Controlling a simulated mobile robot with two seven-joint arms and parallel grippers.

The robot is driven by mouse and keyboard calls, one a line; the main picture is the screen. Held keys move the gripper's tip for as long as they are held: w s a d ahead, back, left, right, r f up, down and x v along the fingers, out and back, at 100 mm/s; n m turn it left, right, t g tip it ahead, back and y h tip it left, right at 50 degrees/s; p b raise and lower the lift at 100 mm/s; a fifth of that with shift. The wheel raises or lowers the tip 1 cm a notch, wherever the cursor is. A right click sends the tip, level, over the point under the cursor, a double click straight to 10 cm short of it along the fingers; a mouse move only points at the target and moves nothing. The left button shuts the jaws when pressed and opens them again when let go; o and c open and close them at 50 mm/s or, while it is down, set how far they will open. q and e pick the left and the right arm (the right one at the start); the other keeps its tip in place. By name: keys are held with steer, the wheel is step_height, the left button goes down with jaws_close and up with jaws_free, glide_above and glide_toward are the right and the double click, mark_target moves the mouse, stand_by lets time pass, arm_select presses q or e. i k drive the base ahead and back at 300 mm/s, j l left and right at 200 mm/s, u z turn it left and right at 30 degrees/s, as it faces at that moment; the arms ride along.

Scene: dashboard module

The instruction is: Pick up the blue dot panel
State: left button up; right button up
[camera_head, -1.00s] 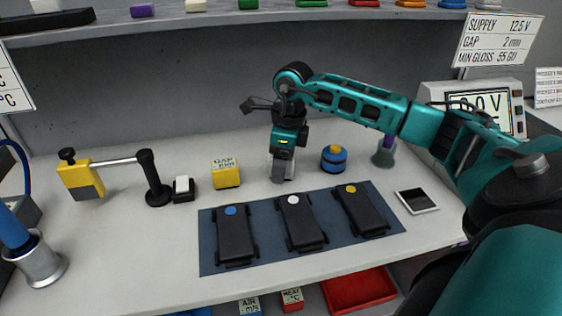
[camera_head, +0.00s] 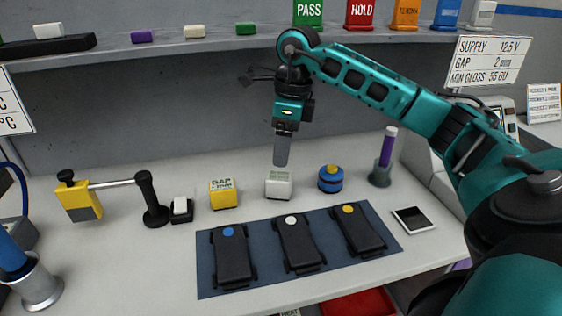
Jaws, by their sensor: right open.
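The blue dot panel (camera_head: 233,262) is a black panel with a blue dot near its far end. It lies at the left of a dark blue mat (camera_head: 270,222). A white dot panel (camera_head: 301,247) lies in the middle, and a yellow dot panel (camera_head: 361,233) lies at the right. My right gripper (camera_head: 282,160) points down above a small white block (camera_head: 279,186), behind the mat and apart from the panels. It is open, seen edge-on, and holds nothing visible. My left gripper is not in view.
Behind the mat stand a yellow gap block (camera_head: 223,194), a blue knob with a yellow top (camera_head: 331,179) and a purple-topped holder (camera_head: 383,160). A yellow tool on a black stand (camera_head: 152,200) is at left. A dark-screened tablet (camera_head: 414,220) lies right of the mat.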

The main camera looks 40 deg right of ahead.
mark_target(233, 266)
steer(key=k, duration=1)
